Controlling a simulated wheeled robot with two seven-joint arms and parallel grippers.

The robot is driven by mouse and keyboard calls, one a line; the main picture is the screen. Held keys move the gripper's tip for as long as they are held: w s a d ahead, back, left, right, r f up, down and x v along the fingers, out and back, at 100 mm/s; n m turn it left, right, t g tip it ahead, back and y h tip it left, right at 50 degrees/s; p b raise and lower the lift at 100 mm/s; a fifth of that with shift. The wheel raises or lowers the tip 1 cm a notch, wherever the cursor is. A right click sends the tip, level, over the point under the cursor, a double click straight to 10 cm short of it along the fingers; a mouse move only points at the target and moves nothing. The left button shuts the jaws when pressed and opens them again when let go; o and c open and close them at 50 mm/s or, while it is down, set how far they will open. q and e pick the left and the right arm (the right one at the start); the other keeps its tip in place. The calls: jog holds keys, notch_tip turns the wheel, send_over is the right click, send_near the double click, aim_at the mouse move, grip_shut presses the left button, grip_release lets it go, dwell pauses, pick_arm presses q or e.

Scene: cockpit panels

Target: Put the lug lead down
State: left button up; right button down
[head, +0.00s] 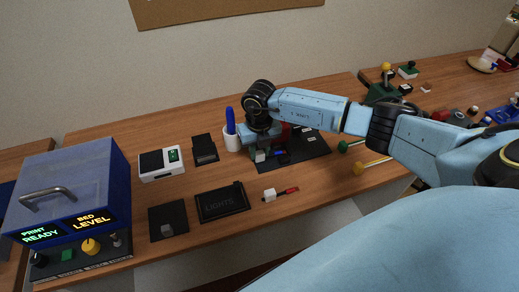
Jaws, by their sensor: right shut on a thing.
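My right gripper (262,148) points down over the left end of a black mat (305,149), just right of a white cup. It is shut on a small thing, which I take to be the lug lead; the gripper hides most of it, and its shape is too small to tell. A small pale block (260,157) shows at the fingertips, and a small blue piece (280,154) shows just right of them. I cannot tell whether either belongs to the lead or touches the mat. My left gripper is out of view.
The white cup (232,141) holds a blue pen-like thing. A black LIGHTS tray (222,203) and a white block with a red-and-black piece (270,194) lie in front. A blue printer box (70,195) stands left.

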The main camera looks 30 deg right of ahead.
aim_at(260, 153)
jog(key=shift+f, duration=0.15)
jog(key=c, duration=1.1)
grip_release()
jog(key=shift+c, duration=0.2)
notch_tip(260, 153, up, 12)
jog(key=shift+r, duration=0.2)
